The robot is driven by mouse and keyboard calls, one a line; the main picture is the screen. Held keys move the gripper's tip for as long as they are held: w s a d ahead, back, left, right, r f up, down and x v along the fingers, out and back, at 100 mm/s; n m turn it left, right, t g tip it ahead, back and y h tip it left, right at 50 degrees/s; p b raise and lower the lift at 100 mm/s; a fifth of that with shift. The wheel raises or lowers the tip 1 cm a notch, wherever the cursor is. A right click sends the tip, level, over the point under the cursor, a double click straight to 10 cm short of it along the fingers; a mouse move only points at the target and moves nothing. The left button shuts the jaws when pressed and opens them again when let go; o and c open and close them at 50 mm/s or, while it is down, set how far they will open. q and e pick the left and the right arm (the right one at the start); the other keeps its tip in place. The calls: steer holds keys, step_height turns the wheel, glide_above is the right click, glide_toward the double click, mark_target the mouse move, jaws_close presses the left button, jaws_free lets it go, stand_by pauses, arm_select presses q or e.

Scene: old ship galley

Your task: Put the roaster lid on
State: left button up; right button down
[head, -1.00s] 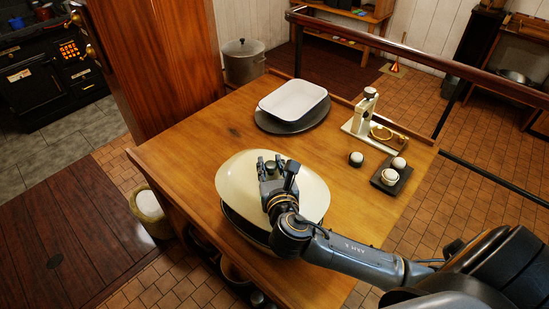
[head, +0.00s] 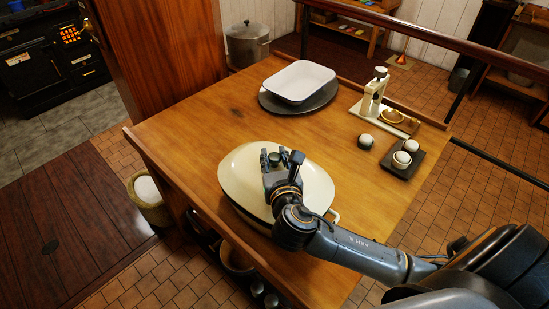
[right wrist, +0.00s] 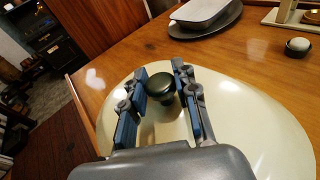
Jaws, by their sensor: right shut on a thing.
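The cream oval roaster lid (head: 240,178) is over the roaster, whose pale side handle (head: 335,215) shows past the lid's right edge. Most of the roaster is hidden under the lid and my arm. My right gripper (head: 274,158) is shut on the lid's dark round knob, which shows between the blue-padded fingers in the right wrist view (right wrist: 160,82). The lid looks roughly level and lined up with the roaster. I cannot tell whether its rim touches all round. My left gripper is not in view.
A white enamel dish (head: 298,80) sits on a dark oval tray (head: 325,97) at the back. A cream stand (head: 372,98), a small dark cup (head: 365,141) and a dark tray (head: 414,164) with egg-like things are at the right. The table's left side (head: 185,130) is clear.

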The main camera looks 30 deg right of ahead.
steer(key=shift+f, duration=0.3)
steer(key=shift+r, duration=0.1)
steer(key=shift+p, duration=0.4)
steer(key=shift+f+b, duration=0.5)
steer(key=shift+f, duration=0.5)
stand_by(0.5)
steer(key=c, duration=0.9)
jaws_free()
steer(key=shift+c, duration=0.2)
steer(key=shift+s, duration=0.1)
steer(key=shift+f, duration=0.1)
